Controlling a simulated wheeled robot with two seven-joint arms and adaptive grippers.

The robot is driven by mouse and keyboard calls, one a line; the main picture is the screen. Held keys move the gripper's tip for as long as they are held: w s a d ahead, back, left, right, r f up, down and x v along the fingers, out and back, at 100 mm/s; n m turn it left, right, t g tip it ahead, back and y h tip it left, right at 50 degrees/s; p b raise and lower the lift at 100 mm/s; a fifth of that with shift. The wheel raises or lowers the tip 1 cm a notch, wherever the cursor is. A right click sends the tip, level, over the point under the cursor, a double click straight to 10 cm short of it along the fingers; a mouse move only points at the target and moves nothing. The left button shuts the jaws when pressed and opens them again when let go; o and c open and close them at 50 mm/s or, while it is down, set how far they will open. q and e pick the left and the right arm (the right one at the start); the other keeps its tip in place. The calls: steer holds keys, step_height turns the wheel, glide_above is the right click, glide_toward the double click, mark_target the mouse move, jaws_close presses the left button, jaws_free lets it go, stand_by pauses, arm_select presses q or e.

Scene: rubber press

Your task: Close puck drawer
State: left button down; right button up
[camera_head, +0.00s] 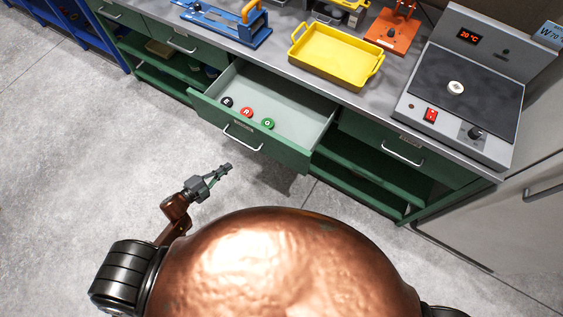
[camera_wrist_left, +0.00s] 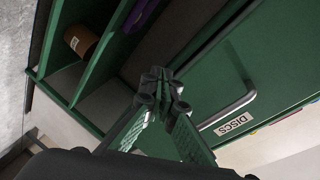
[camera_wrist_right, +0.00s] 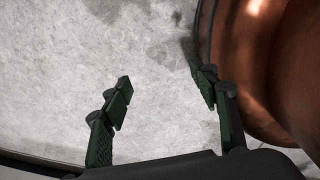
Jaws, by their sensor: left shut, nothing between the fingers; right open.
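The puck drawer (camera_head: 283,119) is pulled out from the green workbench, its pale inside in view. Several pucks lie near its front, among them a black one (camera_head: 227,102), a red one (camera_head: 247,113) and a green one (camera_head: 268,123). Its front (camera_wrist_left: 213,65) shows in the left wrist view with a bar handle (camera_wrist_left: 236,111) and a label reading DISCS (camera_wrist_left: 233,123). My left gripper (camera_head: 227,168) is shut and empty, in front of and below the drawer front, apart from the handle in the head view. My right gripper (camera_wrist_right: 166,94) is open and empty over the floor.
On the bench stand a yellow tray (camera_head: 334,55), a hot plate (camera_head: 457,88) reading 20 °C, a blue tool (camera_head: 222,22) and an orange press (camera_head: 392,30). Open green shelves (camera_head: 367,177) flank the drawer. The grey floor in front is clear.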

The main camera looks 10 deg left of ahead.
arm_select(q)
steer(key=s+d+r+m+g+h+b, duration=0.2)
steer(key=s+d+r+m+g+h, duration=0.15)
steer(key=d+r+m, duration=0.25)
steer(key=s+d+r+m+g+h+b, duration=0.1)
steer(key=s+d+r+m+g+h, duration=0.1)
steer(key=d+r+m+h, duration=0.35)
glide_toward(290, 159)
steer(key=s+d, duration=0.2)
steer(key=d, duration=0.2)
steer(key=w, duration=0.1)
steer(key=w+d, duration=0.1)
steer(key=w, duration=0.1)
steer(key=shift+w+d+r+y+b, duration=0.15)
steer(key=shift+w+r+y+b, duration=0.1)
steer(key=shift+r+y+b, duration=0.15)
steer(key=shift+w+d, duration=0.15)
steer(key=shift+w, duration=0.15)
arm_select(e)
steer(key=f, duration=0.5)
steer(key=shift+s+a+f, duration=0.15)
steer(key=shift+s+a, duration=0.05)
steer(key=shift+a, duration=0.05)
arm_select(q)
steer(key=shift+w, duration=0.1)
arm_select(e)
steer(key=shift+d, duration=0.2)
